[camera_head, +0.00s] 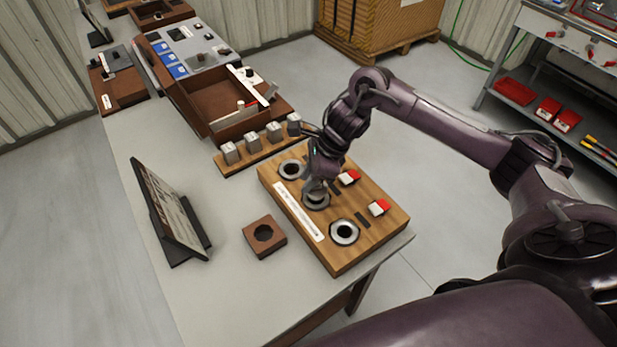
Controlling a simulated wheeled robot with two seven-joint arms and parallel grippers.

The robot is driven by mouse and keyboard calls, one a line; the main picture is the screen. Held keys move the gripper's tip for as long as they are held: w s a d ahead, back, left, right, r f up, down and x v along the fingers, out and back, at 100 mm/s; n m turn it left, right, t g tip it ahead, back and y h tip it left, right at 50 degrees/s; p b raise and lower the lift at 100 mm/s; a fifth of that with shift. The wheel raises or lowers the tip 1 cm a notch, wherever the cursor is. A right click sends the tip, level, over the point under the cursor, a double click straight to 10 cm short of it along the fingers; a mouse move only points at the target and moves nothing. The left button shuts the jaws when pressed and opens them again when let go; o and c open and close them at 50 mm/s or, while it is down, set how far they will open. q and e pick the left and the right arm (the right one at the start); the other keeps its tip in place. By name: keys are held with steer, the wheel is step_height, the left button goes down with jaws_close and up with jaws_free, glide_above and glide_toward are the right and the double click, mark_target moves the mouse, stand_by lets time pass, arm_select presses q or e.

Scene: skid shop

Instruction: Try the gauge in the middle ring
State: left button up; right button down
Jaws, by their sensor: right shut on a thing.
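A wooden board (362,237) on the bench carries three metal rings in a row. The far ring (292,169) and the near ring (344,232) are empty, with dark centres. My right gripper (318,178) points down over the middle ring (317,203). It is shut on a small grey piece, seemingly the gauge (314,187), which is at the middle ring's opening. The jaws hide most of it, and I cannot tell how deep it sits. My left gripper is not in view.
A brown block with an empty round hole (264,237) and a tilted display (172,212) stand left of the board. Two red-and-white pieces (378,207) lie on the board. Several grey blocks on a wooden strip (233,168) and an open brown box (198,104) stand behind.

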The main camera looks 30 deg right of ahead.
steer(key=shift+f+b, duration=1.9)
steer(key=shift+b, duration=0.2)
stand_by(1.1)
steer(key=shift+r, duration=0.15)
stand_by(0.7)
steer(key=shift+r+p, duration=2.7)
steer(key=shift+r, duration=1.75)
